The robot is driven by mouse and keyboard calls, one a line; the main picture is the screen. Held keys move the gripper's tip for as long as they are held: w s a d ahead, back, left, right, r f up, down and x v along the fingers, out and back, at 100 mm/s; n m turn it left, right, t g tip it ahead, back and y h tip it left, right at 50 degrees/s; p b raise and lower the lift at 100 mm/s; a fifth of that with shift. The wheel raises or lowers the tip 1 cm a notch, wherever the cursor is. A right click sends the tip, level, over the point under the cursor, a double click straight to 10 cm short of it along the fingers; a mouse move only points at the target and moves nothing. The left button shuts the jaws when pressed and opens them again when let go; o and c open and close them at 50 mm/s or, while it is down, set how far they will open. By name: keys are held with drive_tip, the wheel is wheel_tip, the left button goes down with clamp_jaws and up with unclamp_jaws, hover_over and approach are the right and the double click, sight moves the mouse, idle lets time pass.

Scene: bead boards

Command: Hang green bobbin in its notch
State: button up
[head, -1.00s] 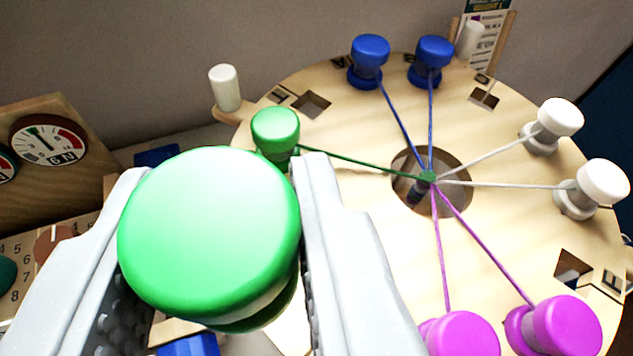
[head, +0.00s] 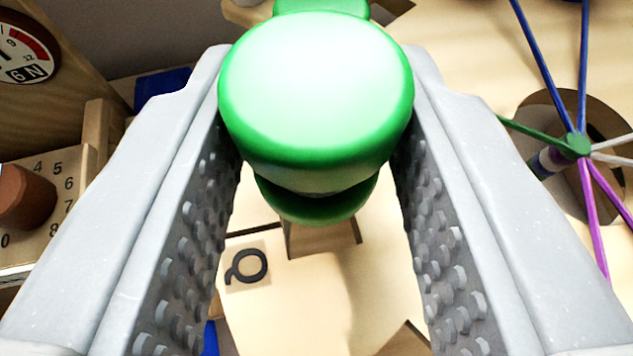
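The green bobbin (head: 316,90) is between the fingers of my gripper (head: 318,75), near their tips. The fingers are shut on it, with its broad pale-topped flange towards the camera. Its lower flange (head: 318,203) shows below. The bobbin looks raised above the wooden board (head: 300,315); the exact gap is hard to tell. A square notch (head: 322,238) in the board shows partly below the bobbin, beside a tile with a dark round mark (head: 248,266). No thread is clearly visible on the held bobbin.
Another green bobbin (head: 320,6) is partly visible just behind the held one. Blue, green, white and purple threads meet at a green hub (head: 577,145) over the board's round hole. A dial (head: 28,40) and a numbered panel with a brown knob (head: 25,197) stand at left.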

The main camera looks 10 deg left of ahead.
sight(315, 207)
wheel_tip(315, 207, down, 3)
drive_tip(key=shift+f+b, duration=0.15)
drive_tip(key=shift+b, duration=0.5)
clamp_jaws()
drive_tip(key=shift+s, duration=0.1)
drive_tip(key=o, duration=1)
unclamp_jaws()
drive_tip(key=shift+c, duration=0.2)
drive_tip(key=shift+r, duration=0.2)
drive_tip(key=p+v, duration=0.2)
drive_tip(key=v, duration=1)
drive_tip(key=shift+p, duration=0.35)
drive_tip(key=shift+r, duration=0.1)
